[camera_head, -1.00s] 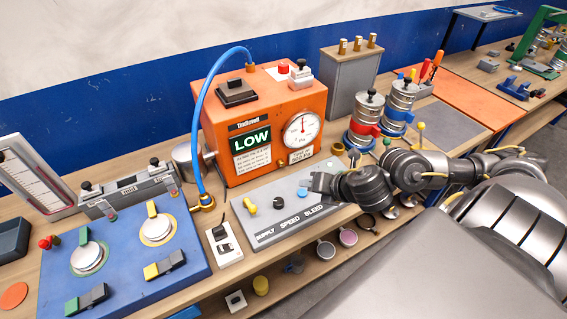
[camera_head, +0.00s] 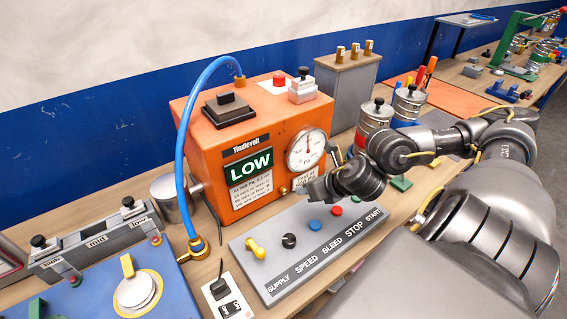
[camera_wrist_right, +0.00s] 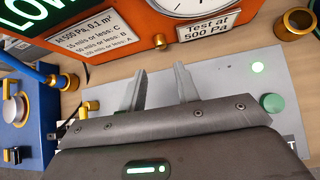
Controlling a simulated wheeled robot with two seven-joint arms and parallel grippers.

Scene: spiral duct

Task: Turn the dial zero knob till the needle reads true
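The orange Tindievolt box (camera_head: 215,140) stands at the back of the bench with a round white dial (camera_head: 306,149) on its front. The dial's red needle points about straight up. A small brass knob (camera_head: 283,191) sits low on the box front, below and left of the dial; it also shows in the right wrist view (camera_wrist_right: 160,41). My right gripper (camera_head: 316,187) is in front of the box, low and right of that knob. In the right wrist view its two fingers (camera_wrist_right: 161,88) are apart, empty, and aimed toward the knob without touching it. My left gripper is out of view.
A grey control panel (camera_head: 275,277) with a yellow lever and coloured buttons lies in front of the box. A blue hose (camera_head: 182,150) arches down its left side. Metal canisters (camera_head: 373,120) stand right, near my arm. A white switch plate (camera_head: 228,297) lies front left.

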